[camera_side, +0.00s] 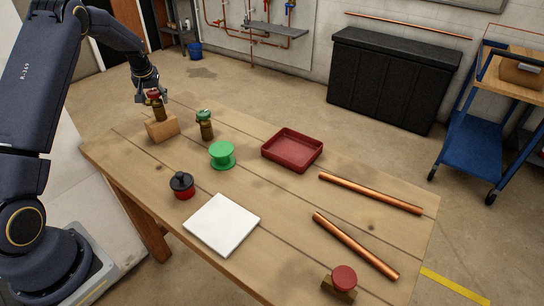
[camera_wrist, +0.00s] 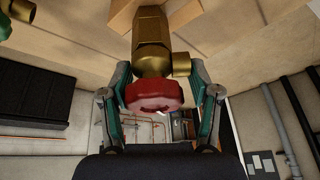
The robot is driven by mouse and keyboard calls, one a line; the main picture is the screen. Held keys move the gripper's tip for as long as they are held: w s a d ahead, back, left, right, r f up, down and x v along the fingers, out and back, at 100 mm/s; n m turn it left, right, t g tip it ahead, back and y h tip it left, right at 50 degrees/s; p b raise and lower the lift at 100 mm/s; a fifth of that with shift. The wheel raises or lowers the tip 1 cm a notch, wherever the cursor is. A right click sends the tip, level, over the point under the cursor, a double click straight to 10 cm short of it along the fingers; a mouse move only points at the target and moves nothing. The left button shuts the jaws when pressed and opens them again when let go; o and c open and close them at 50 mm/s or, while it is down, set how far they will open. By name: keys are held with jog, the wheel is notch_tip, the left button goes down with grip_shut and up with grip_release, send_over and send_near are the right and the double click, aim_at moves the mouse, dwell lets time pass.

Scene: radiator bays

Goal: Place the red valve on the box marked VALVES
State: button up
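The red valve (camera_side: 154,96) has a brass body and a round red handle, and stands upright on a wooden block (camera_side: 161,128) at the table's far left. The wrist view shows its handle (camera_wrist: 153,96) and brass body (camera_wrist: 151,45) close up. My gripper (camera_side: 149,84) is over it, with fingers (camera_wrist: 160,75) on either side of the valve. A gap shows between the right finger and the handle; the fingers look open. No lettering reading VALVES is legible. A red tray (camera_side: 315,154) lies at the table's back right.
A green-handled brass valve (camera_side: 205,124) stands close beside the block. A green spool (camera_side: 222,155), a black-and-red pot (camera_side: 182,186), a white tile (camera_side: 222,224), two copper pipes (camera_side: 370,193) and a red-capped brown piece (camera_side: 343,280) are spread over the table (camera_side: 285,207).

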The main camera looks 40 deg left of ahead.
jog(key=o, duration=0.3)
jog(key=v, duration=1.2)
jog(key=s+d+r+m+t+h, duration=0.1)
jog(key=s+d+r, duration=0.1)
jog(key=d+r, duration=0.3)
jog(key=s+d+r+m, duration=0.1)
jog(key=s+d+r, duration=0.15)
jog(key=d, duration=0.55)
jog(key=s+d+r+m+t+h, duration=0.1)
jog(key=s+d+r+m+h, duration=0.2)
jog(key=s+d, duration=0.9)
jog(key=s+d+f+m, duration=0.3)
jog(key=s+d, duration=0.5)
jog(key=shift+d+m+t, duration=0.15)
jog(key=shift+m+t, duration=0.25)
